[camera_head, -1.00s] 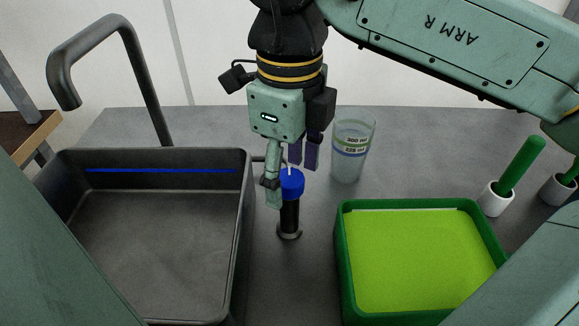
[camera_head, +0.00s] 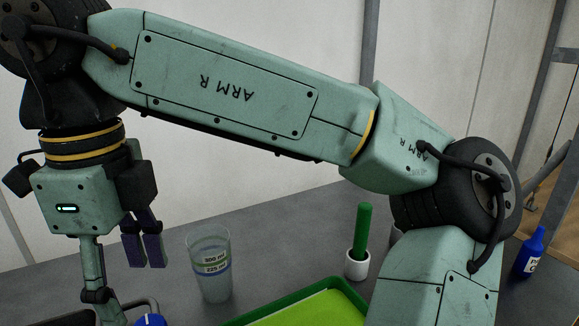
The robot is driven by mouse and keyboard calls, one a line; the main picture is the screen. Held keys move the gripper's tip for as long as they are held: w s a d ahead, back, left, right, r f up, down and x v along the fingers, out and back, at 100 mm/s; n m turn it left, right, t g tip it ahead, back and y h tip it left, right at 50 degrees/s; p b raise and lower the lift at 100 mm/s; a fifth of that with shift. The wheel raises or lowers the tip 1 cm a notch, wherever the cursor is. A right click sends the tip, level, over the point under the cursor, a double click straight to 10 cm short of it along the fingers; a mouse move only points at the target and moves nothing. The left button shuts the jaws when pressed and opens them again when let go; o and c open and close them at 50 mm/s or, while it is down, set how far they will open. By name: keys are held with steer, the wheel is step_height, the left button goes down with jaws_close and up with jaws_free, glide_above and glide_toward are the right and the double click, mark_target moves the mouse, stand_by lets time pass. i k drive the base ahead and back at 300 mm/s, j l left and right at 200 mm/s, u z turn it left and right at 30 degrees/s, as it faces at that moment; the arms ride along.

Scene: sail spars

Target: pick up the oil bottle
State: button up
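A blue bottle (camera_head: 529,254) with a white label stands at the far right, beyond my arm; its label lettering is only partly readable. A blue cap (camera_head: 152,320) shows at the bottom edge, below and slightly right of my gripper; the body beneath it is out of the picture. I cannot tell for sure which of these is the oil bottle. My gripper (camera_head: 124,280) hangs fingers-down at the left, its fingers apart with nothing seen between them. The far blue bottle is well away from it.
A clear measuring cup (camera_head: 209,272) stands just right of my gripper. A green tray (camera_head: 338,285) is at the bottom centre. A green-handled tool stands in a white holder (camera_head: 357,265) behind it. My arm links cross the space before the blue bottle.

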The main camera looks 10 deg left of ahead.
mark_target(527, 259)
steer(key=k+l, duration=0.5)
steer(key=k, duration=0.2)
steer(key=k+l+u, duration=0.1)
steer(key=k+l, duration=0.25)
steer(key=i+j+z, duration=0.1)
steer(key=i+j, duration=0.05)
steer(key=j, duration=0.1)
